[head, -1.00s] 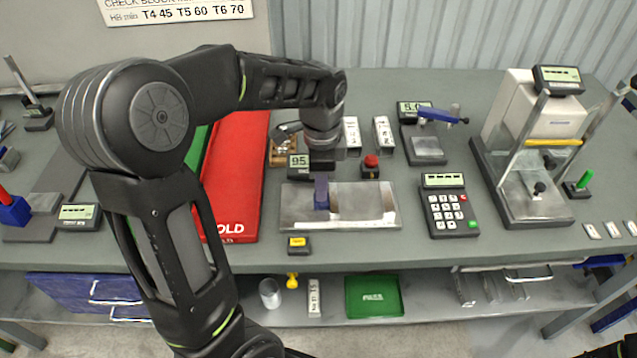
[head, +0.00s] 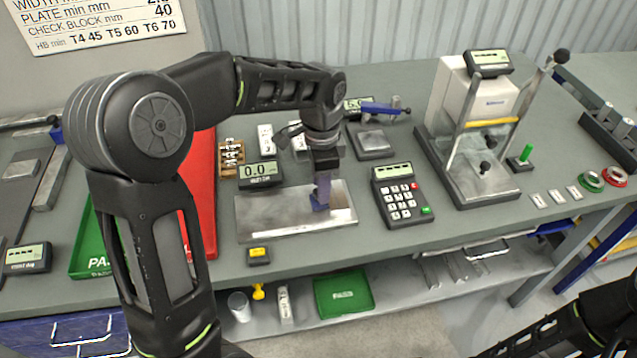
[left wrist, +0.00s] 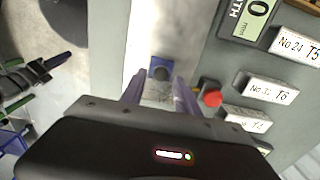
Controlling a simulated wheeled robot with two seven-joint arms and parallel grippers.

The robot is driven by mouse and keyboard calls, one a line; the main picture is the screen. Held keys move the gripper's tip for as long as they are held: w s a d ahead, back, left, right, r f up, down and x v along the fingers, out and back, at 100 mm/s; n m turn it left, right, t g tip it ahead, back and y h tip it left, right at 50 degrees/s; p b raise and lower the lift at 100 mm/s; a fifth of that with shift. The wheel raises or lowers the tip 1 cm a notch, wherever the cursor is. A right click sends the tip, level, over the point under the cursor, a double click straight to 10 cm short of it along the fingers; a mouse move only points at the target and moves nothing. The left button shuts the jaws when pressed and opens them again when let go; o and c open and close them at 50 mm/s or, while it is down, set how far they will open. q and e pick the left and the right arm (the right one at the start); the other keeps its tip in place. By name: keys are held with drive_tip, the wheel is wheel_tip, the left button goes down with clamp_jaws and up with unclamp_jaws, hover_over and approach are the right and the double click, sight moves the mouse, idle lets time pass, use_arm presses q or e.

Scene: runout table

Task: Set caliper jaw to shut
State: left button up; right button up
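The caliper is a silver plate (head: 270,212) at the front of the bench, with a small blue jaw (head: 317,204) toward its right part. Its display (head: 261,172), behind the plate, reads 0.0. My left gripper (head: 322,190) points down at the jaw. In the left wrist view the blue jaw (left wrist: 160,64) with its dark knob shows between the two purple fingertips (left wrist: 160,84), which stand apart on either side of the knob. Contact is not clear. My right arm (head: 570,325) enters at the lower right; its gripper is outside the head view, and a dark pronged shape (left wrist: 35,75) in the wrist view may be it.
A keypad (head: 402,200) lies right of the plate, and a hardness tester (head: 475,150) stands beyond it. A yellow-topped block (head: 258,255) sits in front. A red tray (head: 200,200) lies at left, partly behind my arm.

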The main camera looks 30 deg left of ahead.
use_arm(q)
drive_tip(key=shift+o, duration=0.3)
drive_tip(key=shift+s+a, duration=0.1)
drive_tip(key=shift+a, duration=0.05)
drive_tip(key=shift+r+b, duration=0.45)
drive_tip(key=shift+r, duration=3.45)
